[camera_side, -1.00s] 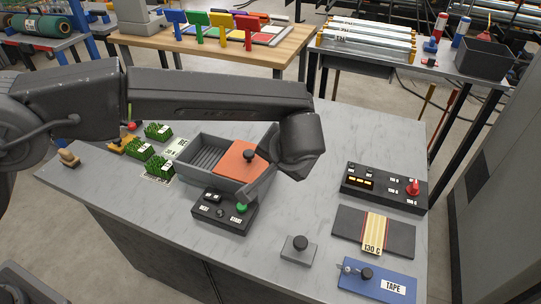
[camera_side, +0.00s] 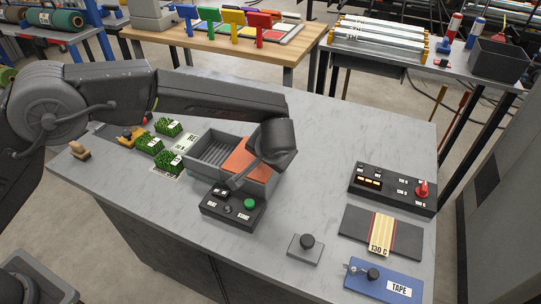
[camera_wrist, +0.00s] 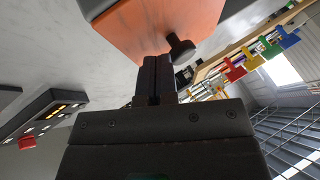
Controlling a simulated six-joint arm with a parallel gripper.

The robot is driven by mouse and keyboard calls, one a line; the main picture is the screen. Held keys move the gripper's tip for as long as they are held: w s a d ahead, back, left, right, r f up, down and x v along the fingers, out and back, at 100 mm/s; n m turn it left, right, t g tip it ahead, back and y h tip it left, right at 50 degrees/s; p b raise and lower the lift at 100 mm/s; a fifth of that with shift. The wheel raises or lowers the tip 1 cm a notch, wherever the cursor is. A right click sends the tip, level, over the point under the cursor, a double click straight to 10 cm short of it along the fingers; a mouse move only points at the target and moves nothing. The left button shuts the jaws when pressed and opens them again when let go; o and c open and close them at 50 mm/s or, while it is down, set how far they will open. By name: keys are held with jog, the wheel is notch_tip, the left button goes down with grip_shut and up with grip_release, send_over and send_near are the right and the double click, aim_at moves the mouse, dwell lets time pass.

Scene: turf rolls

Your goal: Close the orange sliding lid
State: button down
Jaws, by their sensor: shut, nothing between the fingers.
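The orange sliding lid (camera_side: 244,158) covers the right part of a grey box and leaves its ribbed left part uncovered. In the wrist view the orange lid (camera_wrist: 150,22) fills the top middle, with its black knob (camera_wrist: 181,47) just beyond and right of the fingertips. My gripper (camera_side: 230,187) is shut and empty. It slants down to the left across the box's front, with its tips near the control box's back edge. The fingers (camera_wrist: 156,62) show together in the wrist view. In the side view my wrist hides the knob and part of the lid. I cannot tell whether the fingers touch anything.
A black control box (camera_side: 218,212) with a green button (camera_side: 249,203) stands in front of the grey box (camera_side: 262,183). Grass pieces (camera_side: 168,160) lie to the left. A grey block with a knob (camera_side: 306,243) and a red-knobbed panel (camera_side: 394,187) stand to the right.

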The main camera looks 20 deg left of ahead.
jog(key=a, duration=1.2)
jog(key=shift+a, duration=0.4)
